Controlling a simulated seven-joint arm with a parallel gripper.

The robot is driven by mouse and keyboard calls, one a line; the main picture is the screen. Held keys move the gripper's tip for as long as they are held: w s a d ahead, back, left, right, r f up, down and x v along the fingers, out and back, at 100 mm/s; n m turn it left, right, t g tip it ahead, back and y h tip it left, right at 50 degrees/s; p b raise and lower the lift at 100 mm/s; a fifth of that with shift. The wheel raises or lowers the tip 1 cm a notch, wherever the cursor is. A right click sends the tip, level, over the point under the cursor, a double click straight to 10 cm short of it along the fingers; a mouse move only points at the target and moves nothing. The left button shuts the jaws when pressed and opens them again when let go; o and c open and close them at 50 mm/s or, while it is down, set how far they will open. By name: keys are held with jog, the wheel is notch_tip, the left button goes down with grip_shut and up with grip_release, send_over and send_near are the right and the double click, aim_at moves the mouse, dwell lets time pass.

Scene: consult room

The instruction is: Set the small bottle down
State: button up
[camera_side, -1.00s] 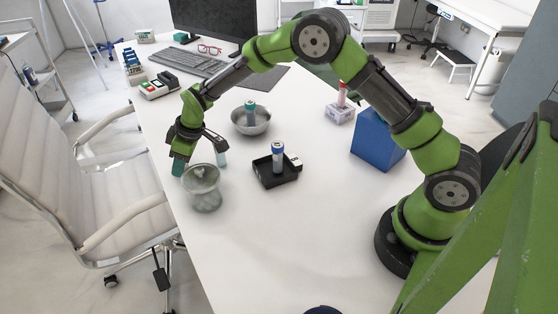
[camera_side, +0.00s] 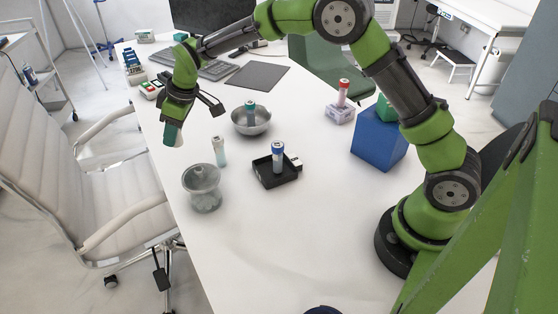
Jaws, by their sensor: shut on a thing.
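My gripper (camera_side: 176,112) is raised above the left side of the white desk (camera_side: 260,240). The bottle hangs slightly tilted, and no contact with the desk shows. Another small pale bottle (camera_side: 219,152) with a light cap stands on the desk, lower right of my gripper and apart from it.
A grey pedestal bowl (camera_side: 204,199) stands in front. A metal bowl (camera_side: 264,126) holds a teal-capped bottle. A black tray (camera_side: 268,181) holds a blue-capped bottle. A white rack (camera_side: 339,116) with a red-capped tube and a blue box (camera_side: 378,140) stand right. The front desk is clear.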

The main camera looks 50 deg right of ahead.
jog(key=shift+s+a+r, duration=0.2)
jog(key=shift+s+r, duration=0.1)
jog(key=shift+r, duration=0.25)
jog(key=shift+s+a+r, duration=0.15)
jog(key=shift+s+r, duration=0.15)
jog(key=shift+r, duration=0.2)
jog(key=s+a+n+g+y, duration=0.15)
jog(key=s+a+n, duration=0.45)
jog(key=s, duration=0.8)
jog(key=s+a+n+g, duration=0.2)
jog(key=s+a+n, duration=0.35)
jog(key=s, duration=0.75)
jog(key=s+a+f+n+g, duration=0.2)
jog(key=s+f+n, duration=0.15)
jog(key=s, duration=0.65)
jog(key=shift+w+d+f, duration=0.1)
jog(key=shift+f, duration=1.95)
jog(key=shift+d+f, duration=0.1)
jog(key=shift+f, duration=1.9)
